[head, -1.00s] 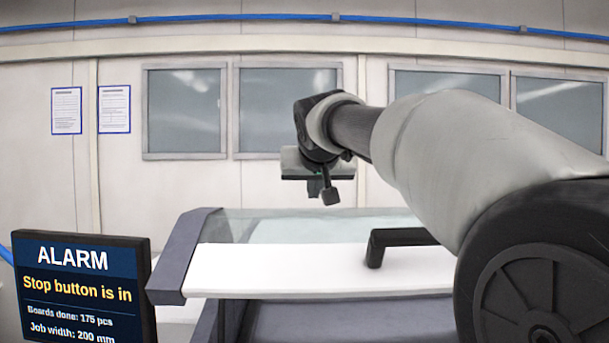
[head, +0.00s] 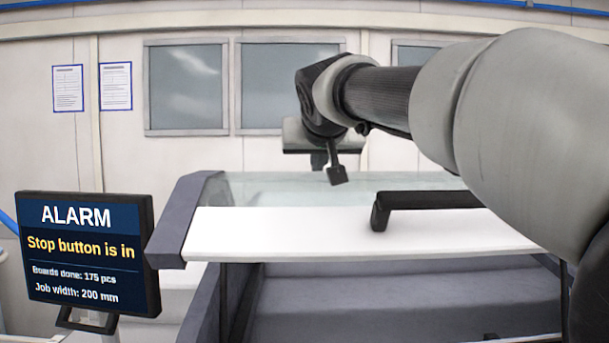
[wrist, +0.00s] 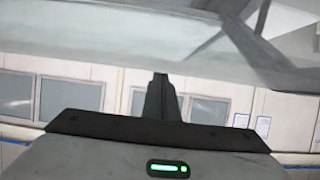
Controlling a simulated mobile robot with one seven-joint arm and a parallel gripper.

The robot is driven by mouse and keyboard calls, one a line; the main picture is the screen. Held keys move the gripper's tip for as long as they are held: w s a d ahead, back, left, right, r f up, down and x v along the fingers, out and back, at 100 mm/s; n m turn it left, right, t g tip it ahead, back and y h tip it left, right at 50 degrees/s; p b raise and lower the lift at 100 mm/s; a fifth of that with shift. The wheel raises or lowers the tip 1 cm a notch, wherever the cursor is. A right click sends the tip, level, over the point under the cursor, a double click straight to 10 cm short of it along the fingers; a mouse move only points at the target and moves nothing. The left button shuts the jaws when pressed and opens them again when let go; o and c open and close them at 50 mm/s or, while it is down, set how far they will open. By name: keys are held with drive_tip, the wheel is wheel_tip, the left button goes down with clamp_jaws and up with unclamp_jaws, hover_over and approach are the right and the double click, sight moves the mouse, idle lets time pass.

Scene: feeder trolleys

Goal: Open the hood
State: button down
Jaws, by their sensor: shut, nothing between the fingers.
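The hood (head: 300,230) has a white front panel, a glass top (head: 280,188) and a dark grey left side frame (head: 188,210). It stands raised, with an open gap under its front edge and a thin dark rod (head: 222,300) below it at the left. A black bar handle (head: 425,200) sits on the white panel, its right end hidden behind my arm. My gripper (head: 337,176) is shut and empty, over the glass top left of the handle and apart from the handle. In the wrist view its shut fingers (wrist: 163,98) show with pale glass beyond.
A screen (head: 88,255) at the left reads ALARM, "Stop button is in". The grey machine interior (head: 400,305) shows under the hood. A wall with windows (head: 186,88) and two posted sheets stands behind. My arm covers the right side.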

drive_tip(key=shift+t, duration=0.5)
drive_tip(key=s+f+b, duration=0.1)
drive_tip(key=b, duration=0.1)
drive_tip(key=f+b, duration=0.1)
drive_tip(key=b, duration=0.1)
drive_tip(key=s+f+b, duration=0.1)
drive_tip(key=f+b, duration=0.1)
drive_tip(key=shift+s+b, duration=0.3)
drive_tip(key=shift+s+f+t+b, duration=0.15)
drive_tip(key=shift+s+t+b, duration=0.25)
drive_tip(key=shift+b, duration=0.7)
drive_tip(key=shift+s, duration=0.1)
